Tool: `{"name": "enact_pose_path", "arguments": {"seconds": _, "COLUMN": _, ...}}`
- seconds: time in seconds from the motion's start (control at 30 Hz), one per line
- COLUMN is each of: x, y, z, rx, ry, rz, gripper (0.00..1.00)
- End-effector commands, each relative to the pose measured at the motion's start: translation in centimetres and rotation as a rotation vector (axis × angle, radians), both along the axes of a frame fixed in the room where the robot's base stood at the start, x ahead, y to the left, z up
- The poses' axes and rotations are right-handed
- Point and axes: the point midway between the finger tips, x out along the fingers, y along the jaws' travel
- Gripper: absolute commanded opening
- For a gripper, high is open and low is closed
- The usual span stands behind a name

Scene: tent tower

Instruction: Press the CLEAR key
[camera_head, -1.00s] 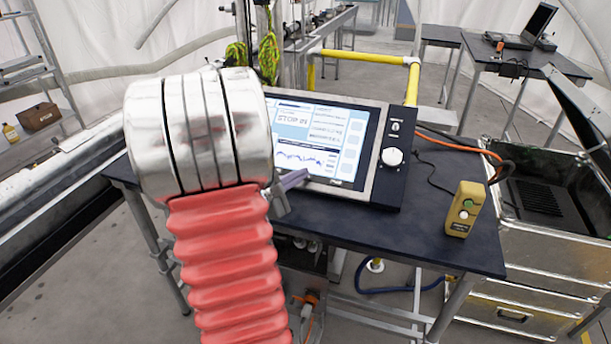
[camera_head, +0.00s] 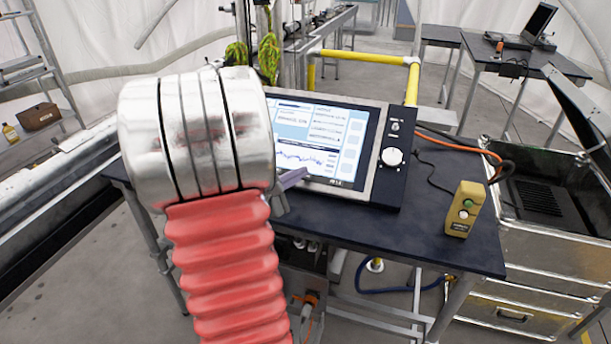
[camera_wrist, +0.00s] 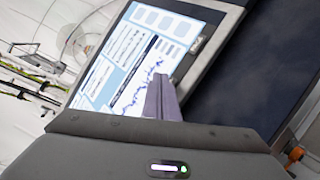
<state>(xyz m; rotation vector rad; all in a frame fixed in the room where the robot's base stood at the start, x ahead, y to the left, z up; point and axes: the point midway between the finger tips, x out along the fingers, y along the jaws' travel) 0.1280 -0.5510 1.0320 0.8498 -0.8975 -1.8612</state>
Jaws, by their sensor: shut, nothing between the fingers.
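The touch screen panel (camera_head: 320,165) stands tilted on the dark table. Its left part is hidden behind my arm. A column of pale key fields (camera_head: 353,140) runs down the right side of the screen. The labels are too small to read, so I cannot tell which one is CLEAR. The screen also shows in the wrist view (camera_wrist: 95,85), with the pale fields (camera_wrist: 166,20) at the top. My gripper (camera_head: 303,175) is shut and empty in front of the screen's lower part. Its closed fingertips (camera_wrist: 160,80) overlap the graph area; I cannot tell whether they touch it.
A black side panel with a white knob (camera_head: 392,157) is to the right of the screen.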

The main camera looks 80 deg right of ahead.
Motion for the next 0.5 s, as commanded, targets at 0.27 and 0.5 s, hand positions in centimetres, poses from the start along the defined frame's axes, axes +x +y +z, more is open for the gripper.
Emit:
{"name": "enact_pose_path", "arguments": {"seconds": 0.27, "x": 0.03, "y": 0.15, "z": 0.16, "rx": 0.001, "ry": 0.001, "rz": 0.001, "gripper": 0.00}}
{"name": "enact_pose_path", "arguments": {"seconds": 0.5, "x": 0.10, "y": 0.37, "z": 0.54, "rx": 0.000, "ry": 0.001, "rz": 0.002, "gripper": 0.00}}
